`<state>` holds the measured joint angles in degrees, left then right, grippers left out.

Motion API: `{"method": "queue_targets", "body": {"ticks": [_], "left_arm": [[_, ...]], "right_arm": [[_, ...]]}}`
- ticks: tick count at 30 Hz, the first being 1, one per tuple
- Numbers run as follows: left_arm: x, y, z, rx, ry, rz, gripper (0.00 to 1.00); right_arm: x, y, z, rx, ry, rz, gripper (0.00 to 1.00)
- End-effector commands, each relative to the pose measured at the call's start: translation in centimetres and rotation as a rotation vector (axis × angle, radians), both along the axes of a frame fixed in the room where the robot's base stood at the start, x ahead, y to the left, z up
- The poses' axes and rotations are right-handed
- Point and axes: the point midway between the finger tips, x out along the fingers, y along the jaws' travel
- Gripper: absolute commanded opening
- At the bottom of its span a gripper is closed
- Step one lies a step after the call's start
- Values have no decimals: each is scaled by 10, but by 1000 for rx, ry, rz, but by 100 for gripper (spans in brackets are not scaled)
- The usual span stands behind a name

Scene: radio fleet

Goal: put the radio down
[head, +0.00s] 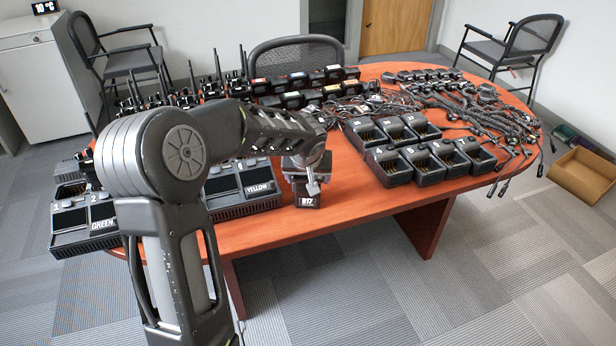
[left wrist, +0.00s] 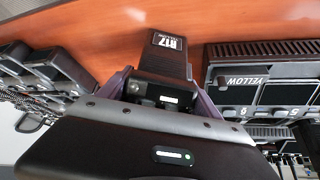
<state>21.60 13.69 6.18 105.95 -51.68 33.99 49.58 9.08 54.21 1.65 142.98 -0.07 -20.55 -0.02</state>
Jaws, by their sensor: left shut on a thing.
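My left gripper (head: 308,172) is shut on a black radio (head: 308,200) labelled B17, near the front edge of the table. In the left wrist view the radio (left wrist: 170,52) sits between the purple-grey fingers of the gripper (left wrist: 162,90), its labelled end pointing away from the wrist. The table's reddish wood top (head: 350,192) is just beyond it. I cannot tell whether the radio touches the wood. My left arm hides part of the table behind it. My right gripper is not in view.
A YELLOW charger (head: 232,208) and a GREEN charger (head: 92,225) stand left of the radio. Several empty single chargers (head: 425,170) stand to the right. Radios, batteries and coiled microphones fill the back. A cardboard box (head: 583,174) is on the floor.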

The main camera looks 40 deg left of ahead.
Motion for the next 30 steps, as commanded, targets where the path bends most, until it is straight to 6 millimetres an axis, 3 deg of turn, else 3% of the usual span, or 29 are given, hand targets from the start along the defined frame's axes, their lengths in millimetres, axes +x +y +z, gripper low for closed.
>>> {"method": "queue_targets", "body": {"ticks": [9,21,30], "left_arm": [[0,0,-1,0,0,0,95],[-1,-1,6,1,-2,0,95],[-22,-15,51,2,-5,-1,95]], "right_arm": [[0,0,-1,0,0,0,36],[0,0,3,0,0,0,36],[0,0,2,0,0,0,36]]}}
